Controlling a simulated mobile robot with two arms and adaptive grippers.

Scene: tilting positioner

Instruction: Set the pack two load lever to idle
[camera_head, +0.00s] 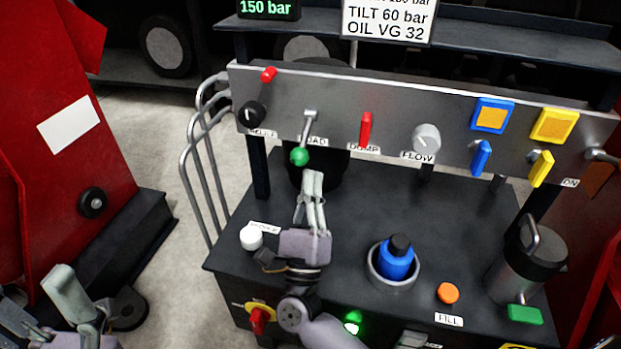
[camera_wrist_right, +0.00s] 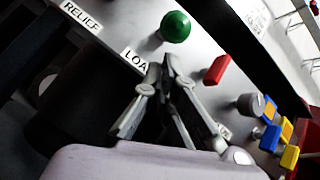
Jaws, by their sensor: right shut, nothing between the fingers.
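The load lever (camera_head: 308,125) is on the sloping grey panel, above a label partly reading "LOAD". Its metal stem hangs down from its pivot and ends in a green ball (camera_head: 299,156). My right gripper (camera_head: 313,178) is shut and empty, its fingertips just below the ball in the head view. In the right wrist view the green ball (camera_wrist_right: 175,26) is beyond the shut fingers (camera_wrist_right: 168,65), with a visible gap. My left gripper (camera_head: 50,300) is at the lower left, far from the panel, its fingers apart and partly cut off by the frame.
Beside the lever are a black relief knob (camera_head: 252,114), a red dump lever (camera_head: 366,129) and a grey flow knob (camera_head: 427,138). Blue (camera_head: 481,157) and yellow (camera_head: 541,168) levers are farther right. A blue bottle (camera_head: 396,262) and white cap (camera_head: 251,238) stand on the bench below.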

